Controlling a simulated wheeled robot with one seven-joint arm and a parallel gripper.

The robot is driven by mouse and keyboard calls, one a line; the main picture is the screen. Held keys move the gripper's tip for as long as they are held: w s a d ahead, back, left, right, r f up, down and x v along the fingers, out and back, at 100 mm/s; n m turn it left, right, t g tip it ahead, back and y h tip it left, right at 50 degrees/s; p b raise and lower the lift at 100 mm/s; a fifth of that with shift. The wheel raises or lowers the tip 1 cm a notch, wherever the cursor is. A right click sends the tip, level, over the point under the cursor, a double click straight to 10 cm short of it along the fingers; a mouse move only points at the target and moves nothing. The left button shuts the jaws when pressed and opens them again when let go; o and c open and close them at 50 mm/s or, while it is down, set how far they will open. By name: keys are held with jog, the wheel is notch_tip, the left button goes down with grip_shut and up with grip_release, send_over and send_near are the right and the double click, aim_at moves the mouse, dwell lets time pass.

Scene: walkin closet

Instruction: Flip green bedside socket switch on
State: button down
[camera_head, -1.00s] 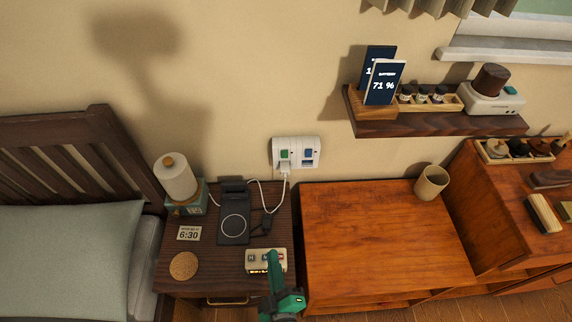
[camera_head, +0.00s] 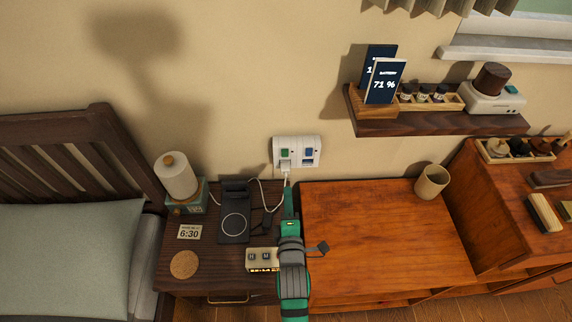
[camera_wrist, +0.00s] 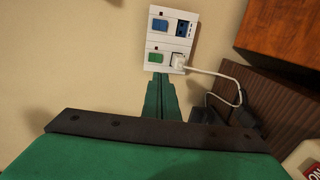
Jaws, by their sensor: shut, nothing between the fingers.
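The white double socket (camera_head: 297,152) is on the wall above the bedside table. Its green switch (camera_head: 285,153) is on the left half, above a plugged-in white charger lead; the blue switch (camera_head: 308,152) is on the right half. In the wrist view the green switch (camera_wrist: 160,58) sits beside the white plug (camera_wrist: 178,62), and the blue switch (camera_wrist: 160,26) is farther up. My gripper (camera_head: 288,190) is shut and empty, its tips a little below the socket. In the wrist view the shut fingers (camera_wrist: 161,85) point towards the green switch; I cannot tell whether they touch the plate.
The bedside table (camera_head: 215,262) holds a black phone charger (camera_head: 235,208), a lamp (camera_head: 177,180) and a button box (camera_head: 262,259), partly hidden by my arm. White cable loops near my gripper. A wooden cabinet (camera_head: 375,235) stands right; a shelf (camera_head: 430,125) hangs above it.

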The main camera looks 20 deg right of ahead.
aim_at(285, 157)
jog(key=shift+w, duration=0.15)
jog(key=x, duration=1.3)
jog(key=shift+w+d+f, duration=0.1)
jog(key=shift+w, duration=0.25)
jog(key=shift+w, duration=0.15)
jog(key=shift+f, duration=0.1)
jog(key=shift+s+f, duration=0.1)
jog(key=shift+s, duration=0.2)
jog(key=f+v, duration=0.3)
jog(key=v, duration=1)
jog(key=shift+s, duration=0.3)
